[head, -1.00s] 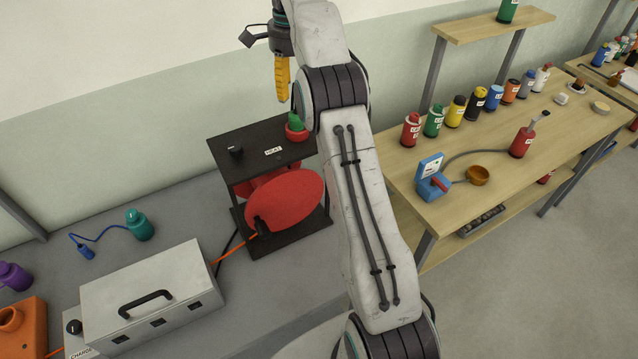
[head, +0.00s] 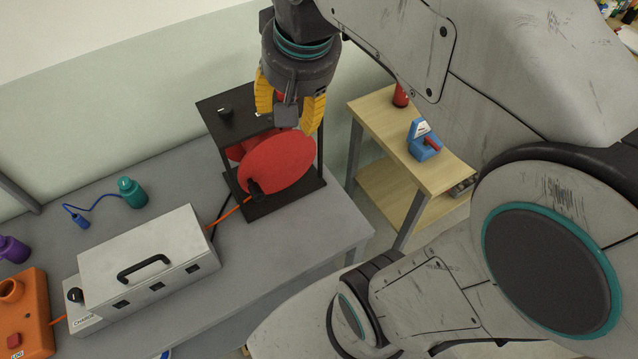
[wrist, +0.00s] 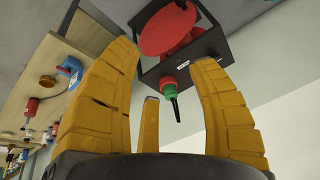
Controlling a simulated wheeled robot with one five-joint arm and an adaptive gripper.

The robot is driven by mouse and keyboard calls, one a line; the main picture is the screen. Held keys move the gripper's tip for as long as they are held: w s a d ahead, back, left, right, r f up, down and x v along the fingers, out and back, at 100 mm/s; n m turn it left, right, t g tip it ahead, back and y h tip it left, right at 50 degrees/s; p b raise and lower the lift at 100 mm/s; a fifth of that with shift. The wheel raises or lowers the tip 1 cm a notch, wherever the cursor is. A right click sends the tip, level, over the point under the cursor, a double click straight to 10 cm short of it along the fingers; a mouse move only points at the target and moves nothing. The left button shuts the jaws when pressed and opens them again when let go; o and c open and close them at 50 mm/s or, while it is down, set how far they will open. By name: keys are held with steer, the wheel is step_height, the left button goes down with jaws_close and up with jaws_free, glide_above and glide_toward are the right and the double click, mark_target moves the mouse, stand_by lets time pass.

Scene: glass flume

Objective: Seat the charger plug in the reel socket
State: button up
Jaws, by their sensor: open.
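A green plug-like piece (wrist: 169,86) with a dark stem stands in a red ring (wrist: 166,80) on top of the black reel stand (head: 213,107). I take these for the charger plug and reel socket; how deep the plug sits I cannot tell. My gripper (head: 286,121) points down over the stand's right side in the head view and hides the plug there. In the wrist view my gripper (wrist: 163,68) has its yellow fingers spread, with the plug seen beyond and between them, apparently apart from it. Nothing is held.
The red reel (head: 278,163) hangs in the stand, with an orange cable (head: 229,213) running to the white charger box (head: 145,255). A black knob (head: 224,112) stands on the stand's top. A wooden table (head: 385,122) with a blue device (head: 424,140) is to the right.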

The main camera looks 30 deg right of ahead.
steer(key=s+a+f+n+t, duration=0.1)
steer(key=s+f+n, duration=0.3)
steer(key=s+f, duration=0.4)
steer(key=shift+s+a+n, duration=0.3)
steer(key=shift+s, duration=0.75)
